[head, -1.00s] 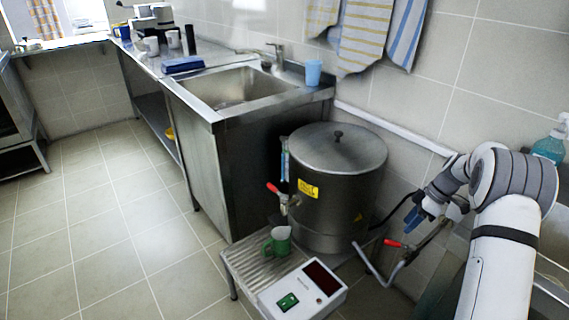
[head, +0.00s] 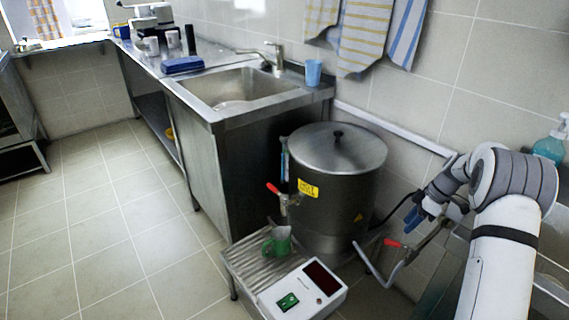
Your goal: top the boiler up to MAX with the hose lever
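The steel boiler (head: 336,200) stands upright with its lid on, right of the sink unit. A thin bluish sight tube (head: 284,160) runs up its left side; its level and any MAX mark are too small to read. The red hose lever (head: 394,243) sits on a metal pipe (head: 372,262) at the boiler's lower right. My gripper (head: 413,220), with blue fingers, is just above and right of the lever and appears apart from it. The fingers are too small to tell open from shut. The boiler's front tap has its own red lever (head: 273,188).
A white control box (head: 317,294) with a green switch and dark display is in front. A black cable runs behind my gripper, beside the tiled wall.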

